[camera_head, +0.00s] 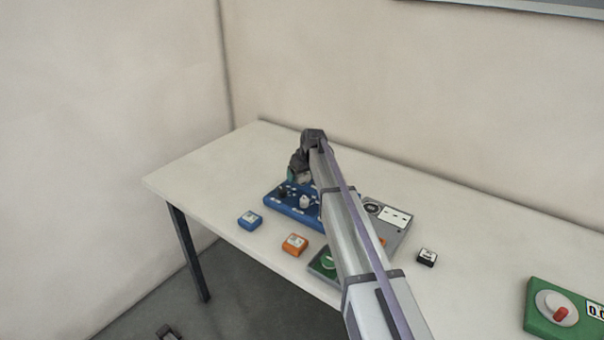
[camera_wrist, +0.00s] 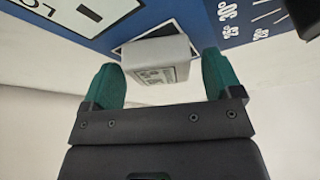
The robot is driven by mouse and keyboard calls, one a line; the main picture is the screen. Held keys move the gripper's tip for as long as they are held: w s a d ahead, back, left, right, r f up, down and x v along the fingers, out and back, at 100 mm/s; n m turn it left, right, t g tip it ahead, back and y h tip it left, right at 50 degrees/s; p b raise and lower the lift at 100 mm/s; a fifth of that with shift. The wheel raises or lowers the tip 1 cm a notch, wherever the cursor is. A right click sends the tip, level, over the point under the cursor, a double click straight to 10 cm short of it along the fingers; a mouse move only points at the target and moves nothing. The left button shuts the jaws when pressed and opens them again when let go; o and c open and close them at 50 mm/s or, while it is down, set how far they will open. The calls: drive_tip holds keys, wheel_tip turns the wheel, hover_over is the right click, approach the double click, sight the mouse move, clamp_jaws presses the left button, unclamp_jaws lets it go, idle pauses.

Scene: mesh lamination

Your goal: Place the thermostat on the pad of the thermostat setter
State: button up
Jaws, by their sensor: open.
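The blue panel, seemingly the thermostat setter (camera_head: 283,203), lies on the table, partly hidden by my arm. In the wrist view its blue face (camera_wrist: 235,30) fills the top, with white scale marks at the right. A small pale block, seemingly the thermostat (camera_wrist: 157,58), is between my two teal fingertips. Its far end is at a dark-edged square pad (camera_wrist: 150,32) on the panel; I cannot tell whether they touch. My gripper (camera_wrist: 160,80) is open, a finger on each side of the block. In the head view my gripper (camera_head: 297,175) is over the panel's back edge.
A blue box (camera_head: 249,220), an orange box (camera_head: 295,244) and a black box (camera_head: 427,257) stand on the table (camera_head: 190,178). A grey panel (camera_head: 399,217) and a green device (camera_head: 325,265) are partly behind my arm. Another green device (camera_head: 540,316) is at right.

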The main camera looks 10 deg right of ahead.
drive_tip(key=shift+r, duration=0.1)
drive_tip(key=shift+r+p, duration=0.35)
drive_tip(key=shift+p, duration=0.1)
drive_tip(key=p+v, duration=1.1)
drive_tip(key=v, duration=0.1)
drive_tip(key=s+a+f+m+g+h, duration=0.1)
drive_tip(key=s+m+g, duration=0.3)
drive_tip(key=s, duration=3.6)
drive_tip(key=shift+s+a+f+h, duration=0.3)
drive_tip(key=shift+a+f, duration=0.1)
drive_tip(key=shift+f, duration=0.05)
